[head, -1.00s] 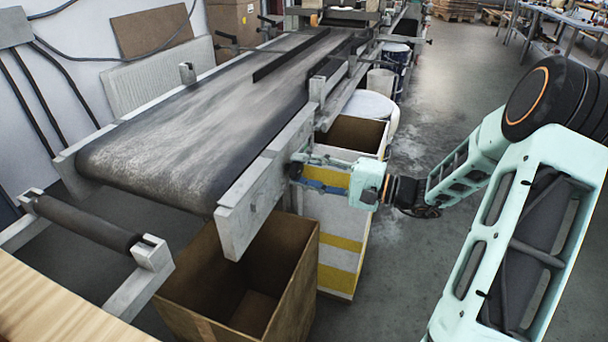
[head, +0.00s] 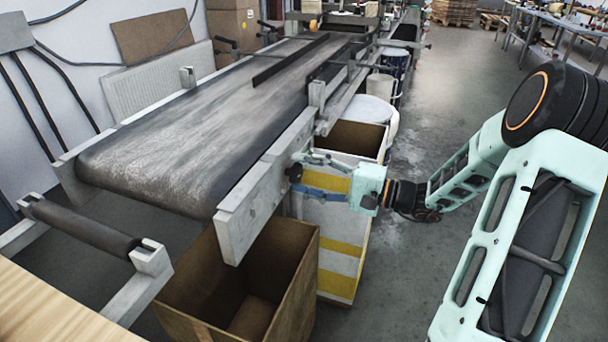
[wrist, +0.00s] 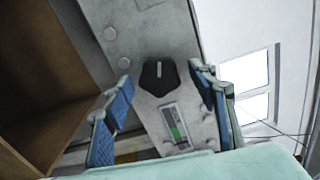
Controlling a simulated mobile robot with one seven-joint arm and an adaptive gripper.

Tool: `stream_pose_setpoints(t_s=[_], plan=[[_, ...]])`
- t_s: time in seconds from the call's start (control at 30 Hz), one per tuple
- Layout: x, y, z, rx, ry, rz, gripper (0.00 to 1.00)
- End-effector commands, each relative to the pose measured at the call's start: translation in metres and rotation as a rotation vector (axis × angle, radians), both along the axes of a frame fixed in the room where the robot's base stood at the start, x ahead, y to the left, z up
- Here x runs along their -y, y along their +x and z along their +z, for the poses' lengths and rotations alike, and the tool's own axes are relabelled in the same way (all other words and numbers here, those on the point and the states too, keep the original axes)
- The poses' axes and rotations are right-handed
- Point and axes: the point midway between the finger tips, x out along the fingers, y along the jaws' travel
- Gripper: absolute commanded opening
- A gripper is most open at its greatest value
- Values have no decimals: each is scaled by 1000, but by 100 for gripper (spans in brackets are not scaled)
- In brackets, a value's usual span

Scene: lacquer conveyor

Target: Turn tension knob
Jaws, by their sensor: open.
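The tension knob (wrist: 160,77) is black and angular with a pale line on its face. It sits on the grey conveyor side plate in the wrist view. In the head view it is a small dark shape (head: 294,173) on the conveyor's near side rail. My gripper (head: 302,174) is open at the rail, one finger above the knob and one below. In the wrist view my blue-padded fingers (wrist: 160,82) stand on either side of the knob, with visible gaps. I see no contact with it.
A label with a green bar (wrist: 173,126) and bolt heads are on the plate beside the knob. An open brown box (head: 190,291) stands under the conveyor belt (head: 200,120). A white and yellow box (head: 340,240) stands below my gripper.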

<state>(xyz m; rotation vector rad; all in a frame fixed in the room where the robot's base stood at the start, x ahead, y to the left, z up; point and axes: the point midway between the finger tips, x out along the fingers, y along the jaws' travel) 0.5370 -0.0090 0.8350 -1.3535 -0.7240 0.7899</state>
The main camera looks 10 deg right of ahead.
Motion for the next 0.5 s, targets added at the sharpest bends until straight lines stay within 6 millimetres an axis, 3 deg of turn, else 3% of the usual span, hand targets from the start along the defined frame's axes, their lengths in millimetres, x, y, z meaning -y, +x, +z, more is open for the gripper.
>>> stream_pose_setpoints(t_s=[0.17, 0.5], plan=[[18, -10, 0, 0, -2, -5, 53], [77, -50, 0, 0, -2, -5, 53]])
